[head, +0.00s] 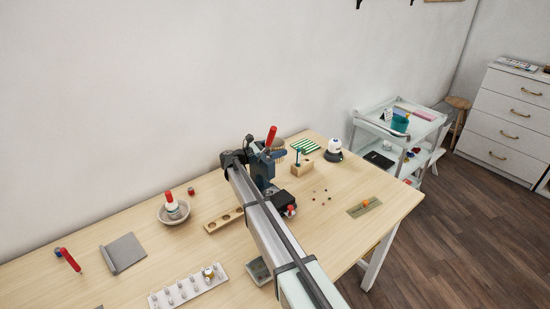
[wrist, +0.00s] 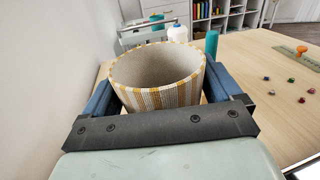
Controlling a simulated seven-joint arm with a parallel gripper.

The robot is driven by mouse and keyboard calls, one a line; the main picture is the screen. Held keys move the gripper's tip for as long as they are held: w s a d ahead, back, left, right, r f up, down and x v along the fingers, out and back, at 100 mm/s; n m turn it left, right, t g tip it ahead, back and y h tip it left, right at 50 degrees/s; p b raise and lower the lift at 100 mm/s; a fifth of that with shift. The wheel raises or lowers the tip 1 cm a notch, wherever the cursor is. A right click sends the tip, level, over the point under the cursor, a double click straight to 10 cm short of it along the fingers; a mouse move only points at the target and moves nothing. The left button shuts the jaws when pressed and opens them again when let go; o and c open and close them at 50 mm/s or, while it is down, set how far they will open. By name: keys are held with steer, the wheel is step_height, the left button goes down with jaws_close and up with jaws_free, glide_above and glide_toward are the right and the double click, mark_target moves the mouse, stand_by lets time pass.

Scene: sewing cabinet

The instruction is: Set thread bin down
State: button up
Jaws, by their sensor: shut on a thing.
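The thread bin is a round, open-topped container with white, tan and yellow vertical stripes; in the wrist view the bin (wrist: 158,92) sits between the two blue fingers of my gripper (wrist: 160,88). The fingers press on its left and right sides, and it looks upright and empty as far as its inside shows. In the head view my gripper (head: 266,160) is over the back of the table (head: 330,235). Part of the bin (head: 279,146) shows tan behind it. My arm hides the rest, and I cannot tell whether its base touches the table.
A green-striped mat (head: 306,146), a wooden block (head: 302,166) and a white round item (head: 335,147) stand close to the right. Small coloured pieces lie nearer the front. A holed wooden strip (head: 222,220) lies left. A white cart (head: 375,128) stands beyond the table.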

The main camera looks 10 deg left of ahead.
steer(key=shift+f, duration=2.25)
steer(key=shift+f, duration=0.15)
steer(key=o, duration=0.7)
steer(key=shift+o, duration=0.2)
steer(key=shift+a, duration=0.1)
steer(key=shift+s+a, duration=0.2)
steer(key=shift+a, duration=0.1)
steer(key=shift+v, duration=1)
step_height(320, 180, up, 7)
steer(key=shift+r, duration=0.15)
